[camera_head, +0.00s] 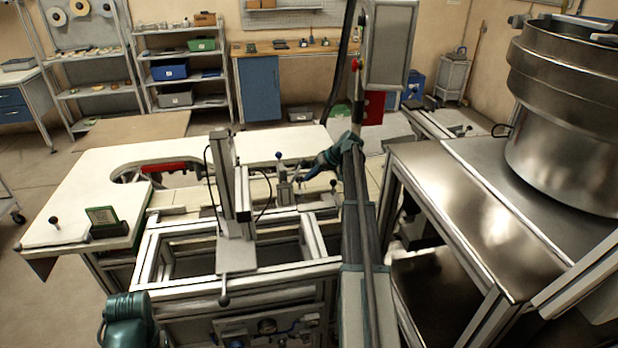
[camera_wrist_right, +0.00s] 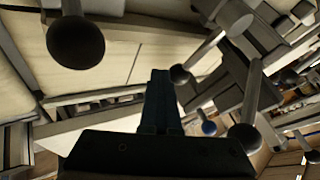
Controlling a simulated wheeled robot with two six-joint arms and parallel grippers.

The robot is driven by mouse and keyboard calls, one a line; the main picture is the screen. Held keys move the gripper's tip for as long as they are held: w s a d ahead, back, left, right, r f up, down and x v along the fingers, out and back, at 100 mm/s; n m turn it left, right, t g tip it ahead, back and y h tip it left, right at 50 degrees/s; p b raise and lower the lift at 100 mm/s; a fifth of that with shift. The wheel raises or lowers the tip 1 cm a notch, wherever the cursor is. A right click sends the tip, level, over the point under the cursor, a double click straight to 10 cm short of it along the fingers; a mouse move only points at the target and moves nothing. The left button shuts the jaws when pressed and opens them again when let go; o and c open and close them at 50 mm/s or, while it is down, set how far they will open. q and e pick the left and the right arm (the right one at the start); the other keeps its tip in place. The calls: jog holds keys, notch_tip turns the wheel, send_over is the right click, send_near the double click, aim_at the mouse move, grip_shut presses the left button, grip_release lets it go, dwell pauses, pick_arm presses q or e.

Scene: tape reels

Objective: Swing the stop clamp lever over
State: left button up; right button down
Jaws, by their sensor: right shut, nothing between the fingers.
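The stop clamp (camera_head: 285,192) is a small metal block on the rail across the bench's middle. A post with a blue ball knob (camera_head: 278,155) rises from it. My right gripper (camera_head: 304,181) is shut and empty, just right of the clamp. In the right wrist view its closed dark fingers (camera_wrist_right: 160,95) point toward the pale bench top. I cannot tell which one is the stop clamp lever. The blue knob (camera_wrist_right: 208,127) shows there too. My left gripper is out of view.
A dark knob (camera_head: 333,183) stands right of the clamp. A large dark ball knob (camera_wrist_right: 75,42) is close to the wrist camera. An upright metal column (camera_head: 232,180) stands left of the clamp. A steel table (camera_head: 470,215) with a large drum (camera_head: 570,110) fills the right.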

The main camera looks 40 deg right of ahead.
jog(key=shift+w+a, duration=0.3)
jog(key=shift+a, duration=0.05)
jog(key=shift+w, duration=0.1)
jog(key=shift+r, duration=0.1)
dwell(0.5)
jog(key=p+v, duration=0.5)
jog(key=v, duration=0.2)
jog(key=shift+p, duration=0.35)
